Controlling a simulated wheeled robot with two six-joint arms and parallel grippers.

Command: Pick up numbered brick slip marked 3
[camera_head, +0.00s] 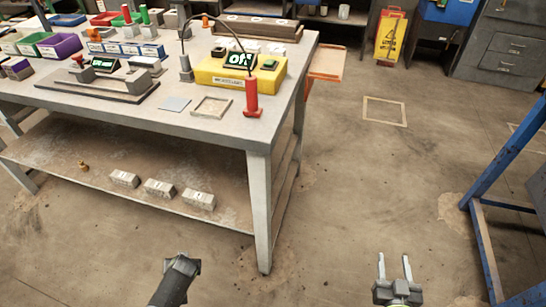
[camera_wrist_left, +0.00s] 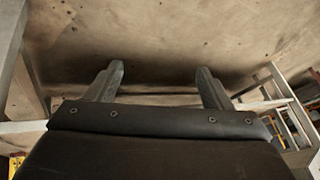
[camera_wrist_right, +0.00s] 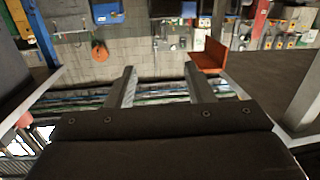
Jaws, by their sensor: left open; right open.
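Three pale grey brick slips lie in a row on the table's lower shelf in the head view: a left one (camera_head: 124,179), a middle one (camera_head: 159,188) and a right one (camera_head: 198,200). Their marks are too small to read, so I cannot tell which is 3. My right gripper (camera_head: 395,268) is open and empty over the floor, right of the table and well apart from the slips. My left gripper (camera_wrist_left: 159,78) is open and empty in the left wrist view. In the head view, part of my left arm shows at the bottom, in front of the shelf.
The table (camera_head: 205,130) carries a yellow box (camera_head: 225,80) with an "off" display, a red cylinder (camera_head: 251,98) and bins. Its front leg (camera_head: 259,215) stands right of the slips. A small orange-brown piece (camera_head: 84,166) lies on the shelf. A blue frame (camera_head: 485,250) stands at right; the floor between is clear.

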